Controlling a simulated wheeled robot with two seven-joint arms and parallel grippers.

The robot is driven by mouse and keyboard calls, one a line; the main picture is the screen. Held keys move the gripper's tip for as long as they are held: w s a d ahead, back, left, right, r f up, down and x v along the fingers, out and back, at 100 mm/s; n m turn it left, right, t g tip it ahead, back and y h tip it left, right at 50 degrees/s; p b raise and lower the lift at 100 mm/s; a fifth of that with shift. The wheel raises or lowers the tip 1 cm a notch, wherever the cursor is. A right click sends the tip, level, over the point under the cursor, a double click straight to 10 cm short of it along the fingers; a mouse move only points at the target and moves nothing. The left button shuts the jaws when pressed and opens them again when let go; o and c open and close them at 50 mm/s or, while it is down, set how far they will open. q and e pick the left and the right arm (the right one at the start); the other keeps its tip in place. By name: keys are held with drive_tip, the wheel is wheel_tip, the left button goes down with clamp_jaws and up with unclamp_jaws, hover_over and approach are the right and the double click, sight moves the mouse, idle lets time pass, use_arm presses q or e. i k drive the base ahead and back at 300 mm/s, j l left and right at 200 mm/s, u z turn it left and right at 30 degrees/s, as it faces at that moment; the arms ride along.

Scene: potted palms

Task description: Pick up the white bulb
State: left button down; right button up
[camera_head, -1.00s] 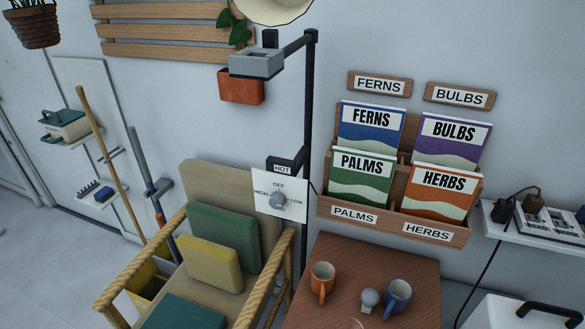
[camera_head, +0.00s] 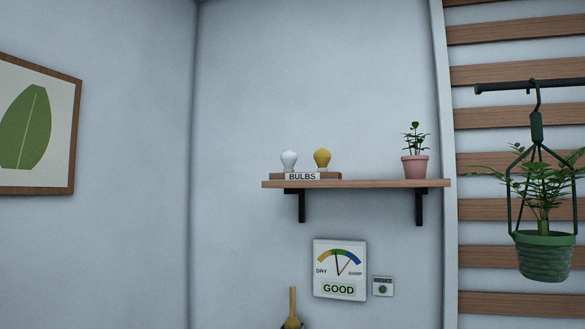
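The white bulb (camera_head: 289,161) stands upright on a small wooden holder (camera_head: 331,176) labelled "BULBS". The holder sits at the left part of a wall shelf (camera_head: 380,184). A yellow bulb (camera_head: 322,158) stands on the same holder, just right of the white one, with a small gap between them. Neither of my grippers shows in the head view.
A pink potted plant (camera_head: 415,166) stands at the shelf's right end. Below hang a dry-damp gauge (camera_head: 340,269) reading "GOOD" and a small box with a button (camera_head: 383,286). A green hanging pot (camera_head: 545,255) is at right, before wooden slats. The shelf's middle is clear.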

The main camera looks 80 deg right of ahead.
sight(289, 158)
drive_tip(key=z, duration=2.65)
drive_tip(key=u, duration=2.85)
drive_tip(key=z, duration=2.8)
